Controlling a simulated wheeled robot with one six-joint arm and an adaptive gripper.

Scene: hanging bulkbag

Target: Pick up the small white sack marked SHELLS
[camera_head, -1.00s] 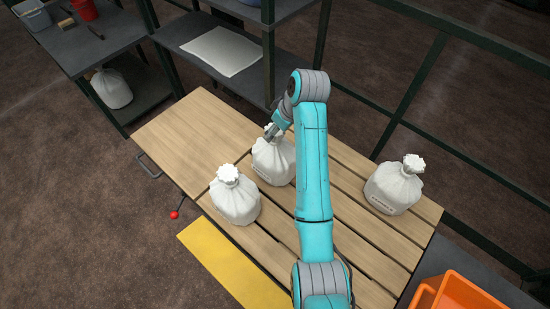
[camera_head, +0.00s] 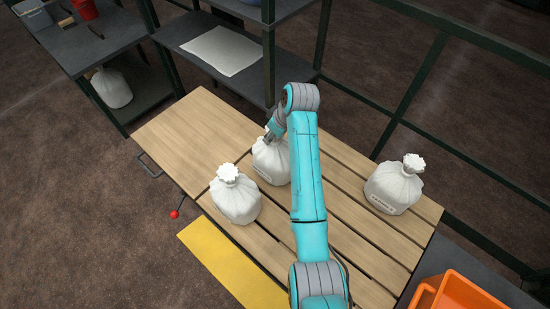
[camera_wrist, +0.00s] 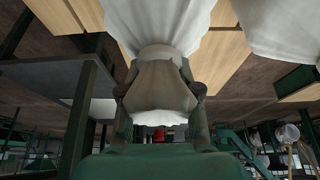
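Three white tied sacks stand upright on the slatted wooden table (camera_head: 190,122): a front-left one (camera_head: 236,200), a middle one (camera_head: 270,163) and a right one (camera_head: 393,188). The middle and right sacks show small labels, too small to read, so I cannot tell which is marked SHELLS. My gripper (camera_head: 270,135) is at the top of the middle sack and hides part of it. In the wrist view, my gripper's fingers (camera_wrist: 160,75) lie either side of this sack's gathered neck (camera_wrist: 160,52), close to the cloth. Whether they press on it is unclear.
Another white sack (camera_head: 112,88) sits on a low shelf at the left. Dark shelving with a pale sheet (camera_head: 222,50) stands behind the table. An orange bin (camera_head: 463,293) is at the lower right. A yellow floor strip (camera_head: 232,266) runs along the table's front.

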